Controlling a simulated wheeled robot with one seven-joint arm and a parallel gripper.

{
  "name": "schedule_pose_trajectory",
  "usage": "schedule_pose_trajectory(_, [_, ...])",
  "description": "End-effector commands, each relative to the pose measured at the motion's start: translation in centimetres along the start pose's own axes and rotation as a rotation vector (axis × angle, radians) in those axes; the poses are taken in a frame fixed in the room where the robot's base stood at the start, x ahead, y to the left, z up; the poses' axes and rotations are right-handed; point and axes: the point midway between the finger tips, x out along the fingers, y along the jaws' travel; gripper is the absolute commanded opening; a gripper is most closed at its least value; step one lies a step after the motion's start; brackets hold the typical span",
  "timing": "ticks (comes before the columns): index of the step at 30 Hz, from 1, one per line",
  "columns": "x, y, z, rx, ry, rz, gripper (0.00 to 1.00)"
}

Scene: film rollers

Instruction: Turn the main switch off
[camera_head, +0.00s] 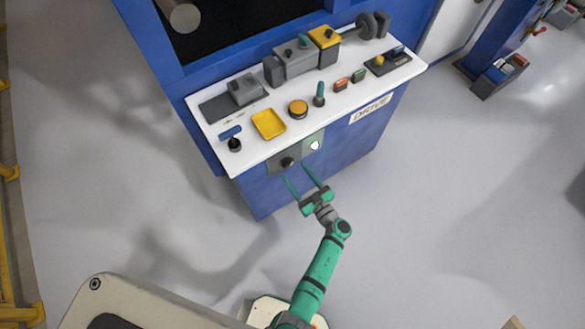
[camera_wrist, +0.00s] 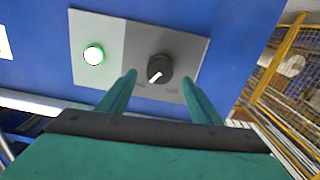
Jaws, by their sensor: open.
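The main switch looks to be a dark round rotary knob (camera_head: 287,162) on a grey plate on the front of the blue machine. In the wrist view the knob (camera_wrist: 159,70) has a white mark pointing to the lower left. Small markings below it are too small to read. A round lamp (camera_wrist: 94,54) on the plate glows white with a green rim; it also shows in the head view (camera_head: 314,145). My gripper (camera_head: 296,172) is open and empty in front of the plate. In the wrist view its fingers (camera_wrist: 158,79) appear on either side of the knob, without visible contact.
A white console top (camera_head: 215,150) juts above the plate, carrying a yellow tray (camera_head: 268,124), an orange button (camera_head: 298,107), a small lever (camera_head: 319,94) and other controls. A yellow mesh fence (camera_wrist: 290,65) stands at right in the wrist view.

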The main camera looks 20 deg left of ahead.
Motion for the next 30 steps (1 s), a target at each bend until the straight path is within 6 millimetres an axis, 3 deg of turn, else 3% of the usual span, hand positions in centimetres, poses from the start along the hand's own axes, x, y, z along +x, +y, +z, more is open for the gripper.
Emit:
schedule_pose_trajectory(3, [1.8,0.0,-0.1,0.0,0.001,-0.001,0.58])
schedule_pose_trajectory(9, [3.3,0.0,-0.1,-0.001,0.001,0.0,0.58])
schedule_pose_trajectory(19, [3.5,0.0,-0.1,-0.001,0.001,0.001,0.58])
schedule_pose_trajectory(24, [3.5,0.0,0.0,-0.001,0.001,0.001,0.18])
schedule_pose_trajectory(30, [3.5,0.0,0.0,-0.005,0.001,0.001,0.17])
